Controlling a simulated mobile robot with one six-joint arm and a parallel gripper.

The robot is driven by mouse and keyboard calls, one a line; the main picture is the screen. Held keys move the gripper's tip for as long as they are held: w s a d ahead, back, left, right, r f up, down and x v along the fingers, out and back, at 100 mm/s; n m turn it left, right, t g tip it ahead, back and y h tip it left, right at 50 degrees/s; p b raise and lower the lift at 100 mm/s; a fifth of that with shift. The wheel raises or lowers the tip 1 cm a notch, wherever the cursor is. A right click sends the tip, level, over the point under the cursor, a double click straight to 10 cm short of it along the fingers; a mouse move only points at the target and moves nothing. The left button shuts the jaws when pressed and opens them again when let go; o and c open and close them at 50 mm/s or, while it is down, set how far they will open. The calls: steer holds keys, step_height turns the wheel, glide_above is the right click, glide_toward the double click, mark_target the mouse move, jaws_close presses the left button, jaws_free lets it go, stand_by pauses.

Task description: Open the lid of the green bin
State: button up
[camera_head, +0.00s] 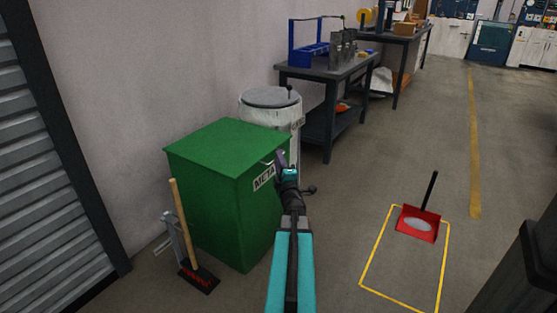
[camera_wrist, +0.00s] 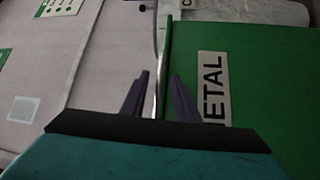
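The green bin (camera_head: 215,200) stands against the wall with its flat green lid (camera_head: 225,142) closed and a white "METAL" label on its front. In the wrist view, the bin's green front (camera_wrist: 260,90) fills the right side, with the label (camera_wrist: 213,88) turned sideways. A thin pale metal handle (camera_wrist: 160,65) runs along the lid's edge. My gripper (camera_head: 281,158) is at the front upper edge of the bin, by the handle. In the wrist view, my gripper (camera_wrist: 161,76) has its fingers apart, with the handle and lid edge between them. Contact cannot be told.
A grey-white drum (camera_head: 270,108) stands behind the bin. A broom (camera_head: 185,230) leans by the bin's left front. A dark workbench (camera_head: 330,75) is further back. A red dustpan (camera_head: 418,224) lies in a yellow floor square at right. The floor between is clear.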

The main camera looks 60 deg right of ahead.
steer(key=shift+x, duration=1.15)
jaws_close()
steer(key=shift+d, duration=0.25)
steer(key=shift+a+r, duration=0.1)
steer(key=shift+a, duration=0.15)
